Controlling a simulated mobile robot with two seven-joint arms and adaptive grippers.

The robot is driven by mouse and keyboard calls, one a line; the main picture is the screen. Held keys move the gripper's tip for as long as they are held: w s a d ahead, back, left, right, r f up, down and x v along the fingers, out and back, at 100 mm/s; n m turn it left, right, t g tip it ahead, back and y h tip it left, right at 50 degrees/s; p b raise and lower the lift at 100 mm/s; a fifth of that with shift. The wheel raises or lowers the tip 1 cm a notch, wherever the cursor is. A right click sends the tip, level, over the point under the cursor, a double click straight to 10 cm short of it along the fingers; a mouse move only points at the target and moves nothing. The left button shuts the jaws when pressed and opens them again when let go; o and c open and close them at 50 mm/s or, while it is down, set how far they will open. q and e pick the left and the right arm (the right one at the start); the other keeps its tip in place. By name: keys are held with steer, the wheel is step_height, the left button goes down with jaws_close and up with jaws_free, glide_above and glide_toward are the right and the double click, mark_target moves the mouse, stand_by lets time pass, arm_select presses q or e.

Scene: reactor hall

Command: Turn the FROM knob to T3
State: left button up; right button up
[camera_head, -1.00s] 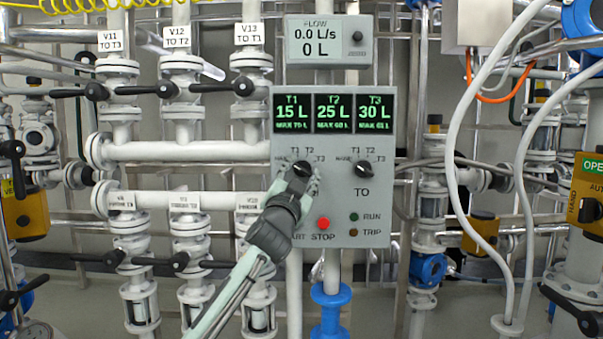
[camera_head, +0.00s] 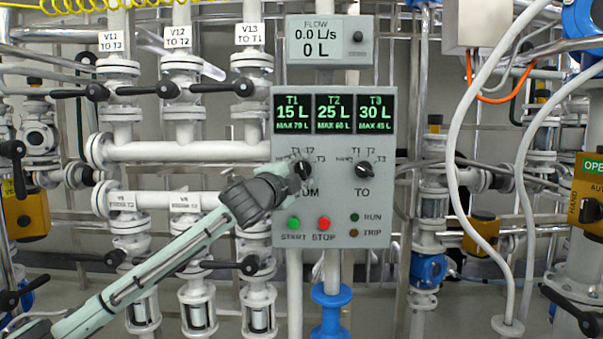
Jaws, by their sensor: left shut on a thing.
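The grey control panel (camera_head: 345,210) hangs in the middle of the view. The black FROM knob (camera_head: 303,169) is on its left half, with T1, T2 and T3 marks above and to the right of it. My left gripper (camera_head: 297,173) comes in from the lower left and is shut on the FROM knob. The gripper covers part of the knob and part of the FROM label, and I cannot tell for sure which mark the knob points at. My right gripper is not in view.
The black TO knob (camera_head: 364,170) is to the right. Below are the green START button (camera_head: 293,223) and the red STOP button (camera_head: 324,223), close under my gripper. The tank display (camera_head: 333,112) reads 15, 25 and 30 L. Valves and white pipes fill the left side.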

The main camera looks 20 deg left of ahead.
arm_select(q)
steer(key=m+g, duration=0.1)
steer(key=m, duration=0.2)
steer(key=m+g, duration=0.1)
steer(key=m, duration=0.2)
steer(key=shift+r+m+g+y, duration=0.15)
steer(key=shift+m+g+y, duration=0.15)
steer(key=m+g+y, duration=0.1)
steer(key=m, duration=0.2)
steer(key=shift+d, duration=0.1)
steer(key=shift+m+g+y, duration=0.5)
steer(key=shift+m+y, duration=0.2)
steer(key=shift+m, duration=0.3)
steer(key=o, duration=1.2)
steer(key=shift+c, duration=0.2)
steer(key=v, duration=1.2)
